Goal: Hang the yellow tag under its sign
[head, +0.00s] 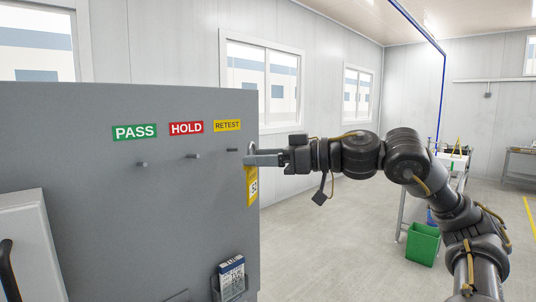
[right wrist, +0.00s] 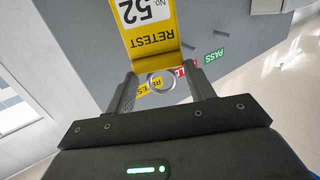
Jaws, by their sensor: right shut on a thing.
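In the right wrist view the tag (right wrist: 149,30) reads RETEST and No. 52, with a metal ring (right wrist: 158,81) between the fingers. The yellow RETEST sign (head: 227,125) is on the panel, with a short dark peg (head: 232,150) below it. The gripper is just right of that peg; the tag appears apart from it. My left gripper is not in view.
The grey panel (head: 90,210) also bears a green PASS sign (head: 134,132) and a red HOLD sign (head: 186,128), each above an empty peg. A holder with a blue and white booklet (head: 231,274) is low on the panel. A green bin (head: 423,244) stands by a table behind my arm.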

